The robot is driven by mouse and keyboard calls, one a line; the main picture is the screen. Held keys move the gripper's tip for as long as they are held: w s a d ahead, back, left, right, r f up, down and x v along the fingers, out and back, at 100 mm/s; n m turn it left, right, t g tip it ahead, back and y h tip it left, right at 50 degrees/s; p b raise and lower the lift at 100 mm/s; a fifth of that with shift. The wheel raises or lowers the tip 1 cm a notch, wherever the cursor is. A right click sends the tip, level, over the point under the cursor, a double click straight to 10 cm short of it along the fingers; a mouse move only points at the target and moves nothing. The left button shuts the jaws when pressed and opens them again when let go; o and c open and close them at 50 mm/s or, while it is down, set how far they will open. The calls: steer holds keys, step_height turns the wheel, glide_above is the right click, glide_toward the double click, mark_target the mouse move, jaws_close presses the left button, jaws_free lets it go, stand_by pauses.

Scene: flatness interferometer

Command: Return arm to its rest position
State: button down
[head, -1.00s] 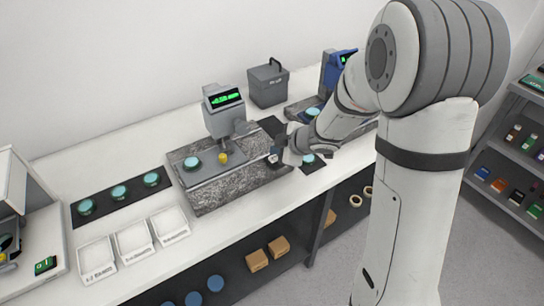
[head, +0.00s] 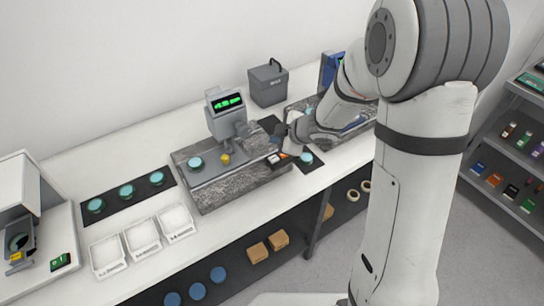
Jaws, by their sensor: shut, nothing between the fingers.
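My arm reaches from the right over the workbench (head: 230,232). My gripper (head: 274,158) is small in the head view, near the right end of the granite slab (head: 215,198); its fingers are shut with nothing visible in them. On the slab stands the flatness interferometer (head: 226,118) with a lit green display. A teal disc (head: 195,163) and a small yellow knob (head: 225,159) are on its stage. Another teal disc (head: 306,157) is on a dark mat right beside my gripper.
Several teal discs sit on a black mat (head: 108,200) at left, behind white trays (head: 142,237). A grey box (head: 268,84) stands at the back. A second blue instrument (head: 331,70) is partly behind my arm. A shelf rack (head: 500,165) stands at right. Free floor lies between bench and rack.

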stand_by(0.5)
steer(key=shift+w+d+r, duration=0.15)
steer(key=shift+d+r, duration=0.05)
steer(key=shift+r, duration=0.05)
steer(key=s+d+r+m+t+h, duration=0.1)
steer(key=s+d+r+m+h, duration=0.1)
steer(key=d+r+m+h, duration=0.4)
steer(key=s+d+r+m+t+h, duration=0.1)
steer(key=s+d+r+m, duration=0.25)
steer(key=d, duration=0.45)
steer(key=s+r+m+g, duration=0.1)
steer(key=s+m, duration=0.3)
steer(key=s, duration=0.6)
steer(key=s+r+m+g+b, duration=0.1)
steer(key=s+m+g, duration=0.3)
steer(key=s, duration=0.6)
steer(key=shift+s+d+r+m, duration=0.2)
steer(key=shift+s+r+m, duration=0.1)
steer(key=shift+s+m, duration=0.1)
steer(key=c, duration=2.1)
jaws_free()
steer(key=shift+c, duration=0.2)
